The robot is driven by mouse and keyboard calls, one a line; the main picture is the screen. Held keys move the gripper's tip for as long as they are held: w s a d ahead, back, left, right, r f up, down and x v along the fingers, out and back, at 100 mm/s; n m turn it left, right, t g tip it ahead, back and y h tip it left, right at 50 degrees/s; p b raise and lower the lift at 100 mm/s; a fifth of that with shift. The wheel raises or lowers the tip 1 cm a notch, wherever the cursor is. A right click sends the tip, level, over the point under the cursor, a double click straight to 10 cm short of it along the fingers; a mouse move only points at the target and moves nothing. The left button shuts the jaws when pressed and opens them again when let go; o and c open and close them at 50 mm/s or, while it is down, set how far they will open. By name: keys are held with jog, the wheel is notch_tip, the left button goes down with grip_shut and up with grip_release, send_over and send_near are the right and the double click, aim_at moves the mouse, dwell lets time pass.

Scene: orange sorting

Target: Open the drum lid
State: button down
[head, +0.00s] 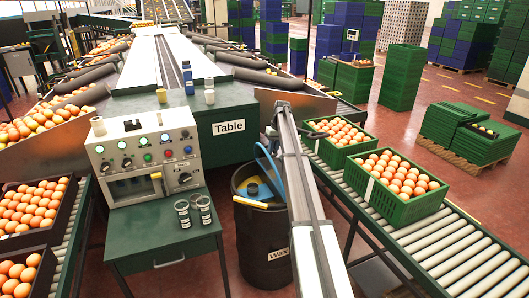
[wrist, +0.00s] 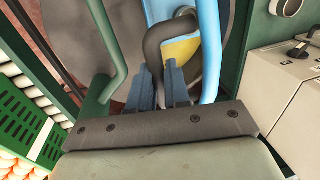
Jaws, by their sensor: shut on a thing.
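The drum (head: 265,245) is a dark barrel marked "Wax" beside the Table in the head view, partly covered by my arm. In the wrist view a grey round surface (wrist: 90,40), apparently its lid, lies beyond my fingers. A dark curved handle (wrist: 153,45) rises there. My gripper (wrist: 160,85) has its two blue-grey fingers close together at the lower end of this handle, shut on it. The exact grip point is partly hidden. The head view does not show my fingers clearly.
A blue hose (wrist: 210,50) and a yellow piece (wrist: 180,50) are close to the fingers. The control panel (head: 148,150) stands left of the drum.

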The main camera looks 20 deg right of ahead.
jog(key=shift+s+d+f, duration=0.1)
jog(key=shift+d+f, duration=0.2)
jog(key=shift+d, duration=0.3)
jog(key=shift+s+d+f, duration=0.1)
jog(key=shift+d+f, duration=0.15)
jog(key=shift+d, duration=0.3)
jog(key=shift+d+f, duration=0.3)
jog(key=shift+d, duration=0.3)
jog(key=c, duration=1.3)
grip_release()
jog(key=shift+w+f, duration=0.1)
jog(key=shift+o, duration=1)
jog(key=shift+d+r, duration=0.1)
jog(key=shift+r, duration=0.1)
notch_tip(320, 180, up, 14)
jog(key=d, duration=0.2)
jog(key=shift+d+f, duration=0.2)
jog(key=shift+d, duration=0.15)
jog(key=shift+c, duration=0.3)
